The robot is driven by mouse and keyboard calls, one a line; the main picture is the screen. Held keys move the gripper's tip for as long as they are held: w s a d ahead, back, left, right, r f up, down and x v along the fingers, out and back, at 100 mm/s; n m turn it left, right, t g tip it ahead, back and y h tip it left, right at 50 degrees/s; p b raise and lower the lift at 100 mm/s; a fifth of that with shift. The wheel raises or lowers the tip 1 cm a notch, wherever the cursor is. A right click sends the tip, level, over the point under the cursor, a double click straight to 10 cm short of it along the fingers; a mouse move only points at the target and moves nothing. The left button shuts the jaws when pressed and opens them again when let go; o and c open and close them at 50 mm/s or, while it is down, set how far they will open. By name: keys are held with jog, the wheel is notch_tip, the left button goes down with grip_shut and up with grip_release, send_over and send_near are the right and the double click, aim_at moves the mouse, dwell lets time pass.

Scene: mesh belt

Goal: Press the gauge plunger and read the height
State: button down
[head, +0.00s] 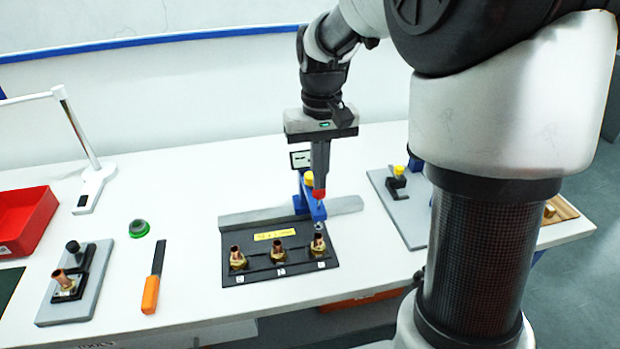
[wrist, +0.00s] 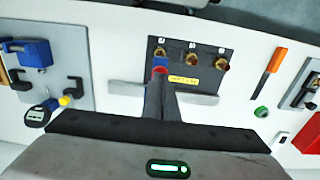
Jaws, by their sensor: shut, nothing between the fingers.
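The gauge (head: 315,208) is a blue stand on the bench with a yellow cap (head: 309,177), a small display (head: 300,159) and a grey bar at its foot. The display is too small to read. My gripper (head: 319,193) points down, shut and empty, its red tips overlapping the blue stand just right of the cap. I cannot tell whether they touch it.
A black tray (head: 236,278) with three brass fittings lies in front of the gauge. An orange-handled tool (head: 150,293), a green ring (head: 139,228) and a red bin (head: 24,218) are left. A grey plate (head: 403,218) with a black clamp is right.

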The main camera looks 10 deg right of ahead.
jog(key=shift+f+b, duration=1.4)
jog(key=shift+f, duration=0.85)
jog(key=shift+r, duration=0.15)
notch_tip(320, 180, up, 8)
jog(key=p, duration=0.6)
jog(key=shift+p, duration=0.35)
jog(key=s+r+t, duration=0.2)
jog(key=s+r, duration=0.1)
jog(key=s, duration=0.6)
jog(key=s+r+t, duration=0.3)
jog(key=s+r, duration=0.1)
jog(key=s, duration=0.5)
jog(key=shift+s+r+t, duration=0.2)
jog(key=shift+r+t, duration=0.1)
